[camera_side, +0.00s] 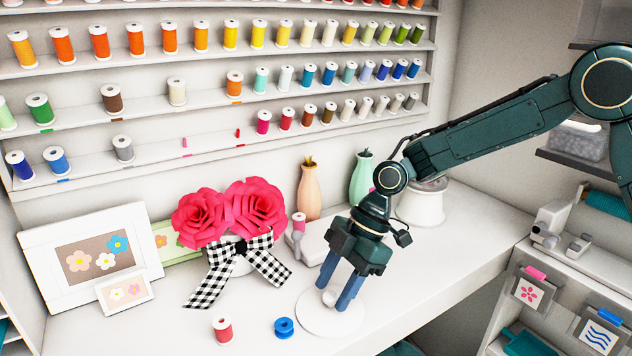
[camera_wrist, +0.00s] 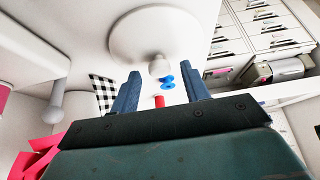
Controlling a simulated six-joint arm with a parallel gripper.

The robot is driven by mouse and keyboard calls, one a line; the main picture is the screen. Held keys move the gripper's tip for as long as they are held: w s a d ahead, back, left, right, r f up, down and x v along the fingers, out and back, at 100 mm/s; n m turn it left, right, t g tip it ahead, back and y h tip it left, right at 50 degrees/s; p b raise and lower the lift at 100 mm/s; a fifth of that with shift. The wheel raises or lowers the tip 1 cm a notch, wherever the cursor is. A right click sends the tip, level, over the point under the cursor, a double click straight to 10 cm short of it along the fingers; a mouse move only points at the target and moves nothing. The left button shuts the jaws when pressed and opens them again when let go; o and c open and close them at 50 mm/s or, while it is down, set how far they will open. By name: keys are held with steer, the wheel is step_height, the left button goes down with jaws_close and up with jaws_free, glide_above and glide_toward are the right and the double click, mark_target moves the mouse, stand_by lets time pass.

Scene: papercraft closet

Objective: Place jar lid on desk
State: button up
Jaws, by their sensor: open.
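The jar lid (camera_side: 318,322) is a white disc with a small round knob, lying flat on the white desk (camera_side: 180,318) near its front edge. In the wrist view the lid (camera_wrist: 140,38) is ahead of the fingertips, its knob pointing toward them. My gripper (camera_side: 334,298) points down over the lid, its blue fingers apart on either side of the knob. In the wrist view my gripper (camera_wrist: 162,73) is open, with a gap between the knob and each finger. A white jar (camera_side: 420,207) stands at the back right, partly behind my arm.
A blue spool (camera_side: 284,328) and a red spool (camera_side: 222,330) stand left of the lid. Pink paper flowers (camera_side: 230,212) with a checked bow, picture frames (camera_side: 95,255) and two vases (camera_side: 309,192) stand behind. Thread shelves line the wall. The desk right of the lid is clear.

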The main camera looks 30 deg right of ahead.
steer(key=v, duration=1.1)
steer(key=shift+d+r, duration=0.15)
steer(key=shift+r, duration=0.15)
steer(key=s+d+r+m+t+h, duration=0.1)
steer(key=s+d+r+m+t, duration=0.1)
steer(key=s+d+r+m, duration=0.3)
steer(key=s+d+r+m+t+h, duration=0.1)
steer(key=s+d+m+h, duration=0.15)
steer(key=s, duration=0.35)
steer(key=s+d+f+m+t+h, duration=0.1)
steer(key=s+d+m, duration=0.3)
steer(key=s, duration=0.3)
steer(key=s+d+f+m+t+h, duration=0.1)
steer(key=s+d+m, duration=0.2)
steer(key=s+m, duration=0.3)
steer(key=shift+s+d+f+t, duration=0.2)
steer(key=shift+s+d+t, duration=0.15)
steer(key=shift+s, duration=0.5)
